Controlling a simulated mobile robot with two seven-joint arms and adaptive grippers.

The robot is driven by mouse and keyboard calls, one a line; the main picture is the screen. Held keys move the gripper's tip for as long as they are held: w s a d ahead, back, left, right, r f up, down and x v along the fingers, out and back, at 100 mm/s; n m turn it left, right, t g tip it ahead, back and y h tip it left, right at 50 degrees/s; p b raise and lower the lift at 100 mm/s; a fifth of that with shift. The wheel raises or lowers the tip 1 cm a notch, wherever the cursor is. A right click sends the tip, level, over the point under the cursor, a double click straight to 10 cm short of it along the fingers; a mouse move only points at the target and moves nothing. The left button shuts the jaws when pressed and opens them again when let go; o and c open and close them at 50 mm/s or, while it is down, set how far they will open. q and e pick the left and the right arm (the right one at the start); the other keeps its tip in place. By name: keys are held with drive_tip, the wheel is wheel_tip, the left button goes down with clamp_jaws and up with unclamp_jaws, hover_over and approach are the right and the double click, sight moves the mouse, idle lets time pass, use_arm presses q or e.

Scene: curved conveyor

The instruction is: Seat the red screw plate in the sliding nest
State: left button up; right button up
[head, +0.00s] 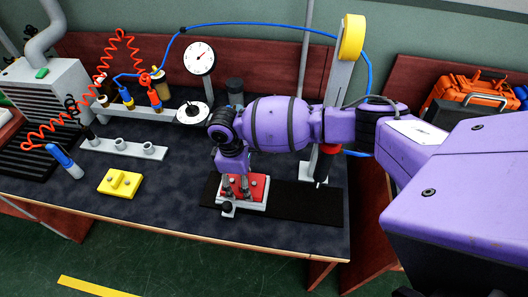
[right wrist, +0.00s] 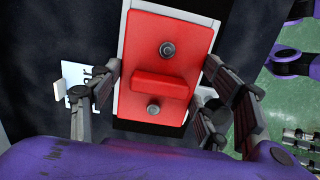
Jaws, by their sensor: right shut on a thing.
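The red screw plate (head: 259,188) is at the front of the bench, on or just above the pale sliding nest (head: 250,206). In the right wrist view the red plate (right wrist: 160,60) has a raised middle bar and two round screws. Pale nest edges (right wrist: 150,128) show past its ends; I cannot tell whether it is fully down. My right gripper (head: 236,192) comes from above and is shut on the plate, and in the wrist view its fingers (right wrist: 161,78) are at the plate's two long sides.
A black strip (head: 310,203) runs right of the nest. A yellow block (head: 120,182), a blue-handled tool (head: 65,161) and a grey holder bar (head: 125,148) lie left. A dial gauge (head: 199,58) and a post with a yellow wheel (head: 352,37) stand behind.

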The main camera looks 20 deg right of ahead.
sight(238, 182)
use_arm(q)
drive_tip(key=shift+s+f, duration=0.2)
drive_tip(key=shift+s, duration=0.05)
use_arm(e)
drive_tip(key=shift+w+f, duration=0.1)
drive_tip(key=shift+f, duration=0.15)
drive_tip(key=shift+f, duration=0.1)
drive_tip(key=o, duration=1.5)
use_arm(q)
drive_tip(key=shift+w+d+r, duration=0.2)
drive_tip(key=shift+w+d, duration=0.1)
drive_tip(key=shift+w, duration=0.35)
use_arm(e)
drive_tip(key=shift+o, duration=0.2)
drive_tip(key=shift+a+r, duration=0.1)
drive_tip(key=shift+r, duration=0.2)
use_arm(q)
drive_tip(key=shift+s+a+f, duration=0.15)
drive_tip(key=shift+s+a, duration=0.05)
drive_tip(key=shift+s, duration=0.15)
use_arm(e)
wheel_tip(238, 182, up, 11)
drive_tip(key=a, duration=0.1)
drive_tip(key=shift+w+r, duration=0.2)
drive_tip(key=shift+w, duration=0.2)
